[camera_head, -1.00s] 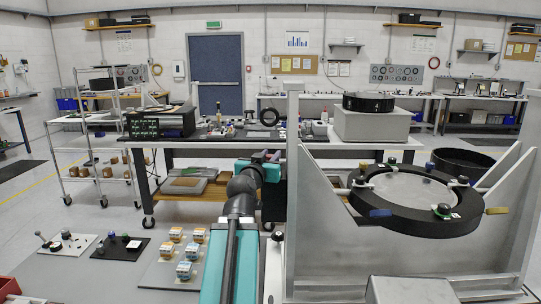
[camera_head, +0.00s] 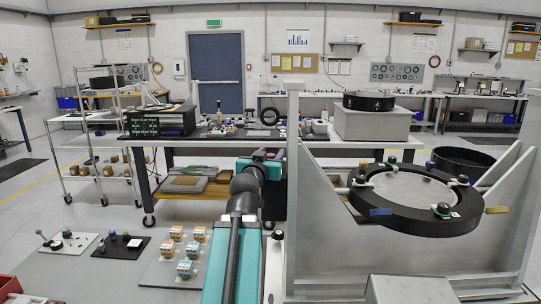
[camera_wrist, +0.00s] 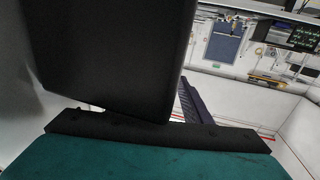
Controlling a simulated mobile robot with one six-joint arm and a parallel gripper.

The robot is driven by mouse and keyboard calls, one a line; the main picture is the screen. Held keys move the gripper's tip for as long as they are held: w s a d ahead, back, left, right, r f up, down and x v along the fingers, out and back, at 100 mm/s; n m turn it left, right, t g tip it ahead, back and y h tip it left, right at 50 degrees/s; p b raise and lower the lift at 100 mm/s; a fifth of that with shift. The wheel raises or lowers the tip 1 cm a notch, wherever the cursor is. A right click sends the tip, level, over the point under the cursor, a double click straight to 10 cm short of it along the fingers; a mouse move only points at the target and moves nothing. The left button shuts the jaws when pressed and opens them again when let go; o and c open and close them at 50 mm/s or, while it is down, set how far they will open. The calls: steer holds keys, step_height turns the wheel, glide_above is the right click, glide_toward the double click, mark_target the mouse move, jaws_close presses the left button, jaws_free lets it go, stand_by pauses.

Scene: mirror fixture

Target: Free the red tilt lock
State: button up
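The mirror fixture stands at right in the head view, with a grey upright plate (camera_head: 325,235) and a black ring (camera_head: 400,216) around a pale round mirror (camera_head: 410,187). I cannot make out a red tilt lock for certain. My teal arm reaches forward left of the fixture, its far end beside the plate's left post. My gripper's fingertips are not clear in the head view. The wrist view is mostly filled by dark and teal parts of mine, so its opening is unclear.
A workbench (camera_head: 230,150) with a grey box (camera_head: 372,124) stands behind. A wire cart (camera_head: 95,160) stands at left. Open floor lies between cart and bench.

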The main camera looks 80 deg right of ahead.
mark_target(269, 157)
steer(key=shift+a+f+b, duration=0.25)
steer(key=shift+a+b, duration=0.05)
steer(key=shift+b, duration=0.8)
steer(key=shift+a+b, duration=0.1)
steer(key=shift+b, duration=0.2)
steer(key=a+b, duration=0.2)
steer(key=b, duration=0.2)
steer(key=shift+w+a+b, duration=0.1)
steer(key=shift+w+b, duration=0.05)
steer(key=shift+b, duration=0.25)
steer(key=a+b, duration=0.2)
steer(key=b, duration=0.1)
steer(key=a+b, duration=0.3)
steer(key=w+a+b, duration=0.1)
steer(key=a+b, duration=0.1)
steer(key=b, duration=0.1)
steer(key=shift+a, duration=0.2)
steer(key=shift+w+a+r+b, duration=0.1)
steer(key=shift+a+r+b, duration=0.1)
steer(key=shift+a+b, duration=1.3)
steer(key=shift+a, duration=0.15)
